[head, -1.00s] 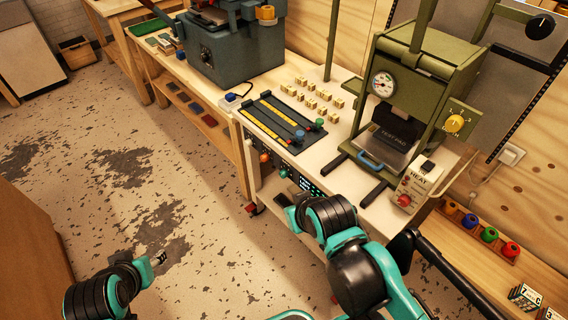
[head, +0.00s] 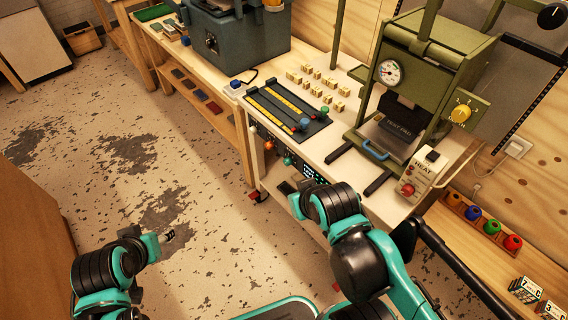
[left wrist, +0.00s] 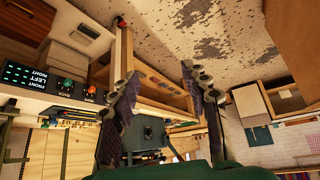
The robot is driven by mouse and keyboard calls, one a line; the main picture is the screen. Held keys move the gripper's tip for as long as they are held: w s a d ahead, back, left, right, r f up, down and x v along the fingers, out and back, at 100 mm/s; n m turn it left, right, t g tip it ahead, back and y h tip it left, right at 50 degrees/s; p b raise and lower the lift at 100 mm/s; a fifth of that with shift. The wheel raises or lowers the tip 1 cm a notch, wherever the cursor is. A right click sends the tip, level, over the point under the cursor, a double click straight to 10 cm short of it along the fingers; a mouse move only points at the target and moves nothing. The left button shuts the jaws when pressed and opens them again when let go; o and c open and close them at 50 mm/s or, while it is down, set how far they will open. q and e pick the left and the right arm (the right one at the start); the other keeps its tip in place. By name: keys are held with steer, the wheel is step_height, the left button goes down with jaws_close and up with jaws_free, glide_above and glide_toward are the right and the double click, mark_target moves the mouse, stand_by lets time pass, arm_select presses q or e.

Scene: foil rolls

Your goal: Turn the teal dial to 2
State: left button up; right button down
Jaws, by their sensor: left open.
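The teal dial (head: 288,160) is on the front panel of the workbench, to the right of an orange dial (head: 268,145). In the left wrist view, which is upside down, the teal dial (left wrist: 67,87) shows at the left beside a lit display, with the orange dial (left wrist: 90,95) next to it. The number marks are too small to read. My left gripper (head: 169,236) is open and empty over the floor, well to the left of the panel. Its two spread fingers (left wrist: 163,75) also show in the left wrist view. My right gripper is hidden behind its arm.
The workbench carries a slider board (head: 285,115), small yellow blocks (head: 320,85) and a green press (head: 410,80). The lit display (head: 312,175) sits right of the dials. My right arm stands close in front of the panel's right part. The floor at left is open.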

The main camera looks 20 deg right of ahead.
mark_target(285, 163)
arm_select(q)
steer(key=w+d+f+m+h+p, duration=0.15)
steer(key=w+d+m+h, duration=0.5)
steer(key=w+d, duration=1.1)
steer(key=w+d+f+m+g+h, duration=0.1)
steer(key=w+d+f+m, duration=0.1)
steer(key=d+f, duration=0.4)
steer(key=w+d+f+m+h+b, duration=0.1)
steer(key=w+d+f+m+h, duration=0.1)
steer(key=d+f, duration=0.5)
steer(key=w+d+f+m+g+h, duration=0.1)
steer(key=w+d+f+m+h, duration=0.1)
steer(key=d+f, duration=0.4)
steer(key=shift+w+d+f+m+g+h, duration=0.15)
steer(key=shift+w+d, duration=0.1)
steer(key=shift+d, duration=0.35)
steer(key=shift+w+d+m+g, duration=0.1)
steer(key=shift+w+d+m, duration=0.1)
steer(key=shift+d, duration=0.35)
steer(key=shift+w+d+f+m+g+h, duration=0.1)
steer(key=shift+w+d, duration=0.15)
steer(key=shift+d, duration=0.35)
steer(key=shift+w+d+f+b, duration=0.1)
steer(key=shift+w+d+b, duration=0.1)
steer(key=shift+d+b, duration=0.25)
jaws_close()
